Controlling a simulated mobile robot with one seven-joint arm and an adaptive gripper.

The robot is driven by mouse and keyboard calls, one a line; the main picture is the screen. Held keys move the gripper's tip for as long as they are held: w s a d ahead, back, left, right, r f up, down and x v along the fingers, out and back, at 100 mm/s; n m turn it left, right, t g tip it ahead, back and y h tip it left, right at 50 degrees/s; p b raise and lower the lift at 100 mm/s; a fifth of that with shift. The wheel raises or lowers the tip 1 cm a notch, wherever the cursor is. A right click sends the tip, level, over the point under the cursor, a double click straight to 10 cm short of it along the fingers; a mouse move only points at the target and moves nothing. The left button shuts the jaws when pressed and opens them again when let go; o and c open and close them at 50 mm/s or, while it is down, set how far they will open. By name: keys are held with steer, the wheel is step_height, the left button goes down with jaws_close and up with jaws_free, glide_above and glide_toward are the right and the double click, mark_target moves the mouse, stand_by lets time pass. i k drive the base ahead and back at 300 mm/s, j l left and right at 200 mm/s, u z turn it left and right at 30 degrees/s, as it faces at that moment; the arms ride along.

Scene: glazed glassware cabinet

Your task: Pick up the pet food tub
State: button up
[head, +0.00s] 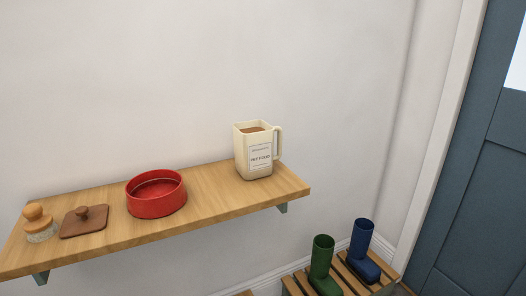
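The pet food tub (243,164) is a cream, square-sided container with a handle on its right side and a printed label on its front. It stands upright near the right end of a wooden wall shelf (218,186). Its top is open and brown contents show inside. My gripper is not in view.
A red round bowl (156,205) sits on the shelf left of the tub, with bare shelf between them. Further left are a brown knobbed lid (84,222) and a wooden-topped jar or brush (39,224). Below right, green (321,266) and blue (362,252) boots stand on a slatted rack.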

mark_target(254, 140)
steer(key=i+l+u, duration=0.15)
steer(key=u, duration=0.25)
steer(key=i+l+u, duration=0.25)
steer(key=u, duration=0.2)
steer(key=i+l+u, duration=0.2)
steer(key=u, duration=0.2)
steer(key=l, duration=0.1)
